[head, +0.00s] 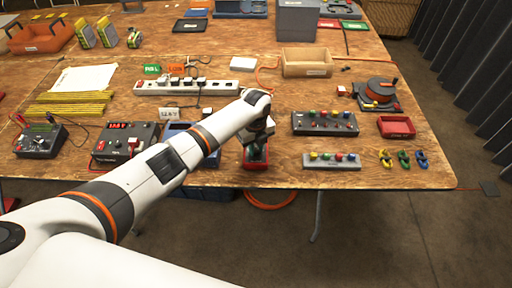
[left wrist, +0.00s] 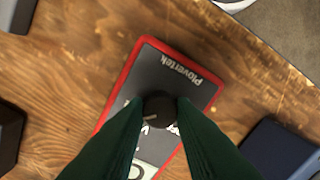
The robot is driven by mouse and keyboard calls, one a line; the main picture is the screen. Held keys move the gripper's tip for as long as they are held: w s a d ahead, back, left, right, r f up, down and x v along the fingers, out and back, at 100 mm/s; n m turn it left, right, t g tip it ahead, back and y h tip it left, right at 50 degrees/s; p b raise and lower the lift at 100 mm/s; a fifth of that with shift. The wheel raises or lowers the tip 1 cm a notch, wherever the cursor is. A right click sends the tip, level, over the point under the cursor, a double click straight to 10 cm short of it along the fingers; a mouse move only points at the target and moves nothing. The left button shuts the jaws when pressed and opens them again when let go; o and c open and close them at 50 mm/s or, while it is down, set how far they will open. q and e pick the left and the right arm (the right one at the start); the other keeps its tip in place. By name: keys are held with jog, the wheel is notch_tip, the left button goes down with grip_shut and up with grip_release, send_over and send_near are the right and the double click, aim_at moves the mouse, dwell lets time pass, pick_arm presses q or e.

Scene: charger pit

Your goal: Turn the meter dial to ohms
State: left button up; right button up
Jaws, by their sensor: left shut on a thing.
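The meter (head: 256,167) is a small red-edged box near the front edge of the table, mostly hidden under my left gripper (head: 256,153) in the head view. In the left wrist view the meter (left wrist: 190,71) has a dark face with "Plovertek" on it and lies tilted in the picture. Its round black dial (left wrist: 160,107) sits between my dark green fingertips, which are shut on it. A pale pointer mark shows at the dial's lower left. The markings around the dial are mostly covered by the fingers. Part of a pale display shows below. My right gripper is not in view.
A blue tray (head: 178,129) lies left of the meter, partly behind my arm. Boxes with coloured knobs (head: 325,123) and terminals (head: 332,160) stand to the right. A power strip (head: 186,87) lies behind. An orange cable (head: 270,200) hangs below the table edge.

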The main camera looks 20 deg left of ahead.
aim_at(256, 150)
pick_arm(q)
jog(key=shift+m, duration=1.6)
jog(key=o, duration=1)
jog(key=shift+r, duration=0.15)
notch_tip(256, 150, up, 12)
jog(key=b, duration=0.1)
jog(key=shift+b, duration=0.3)
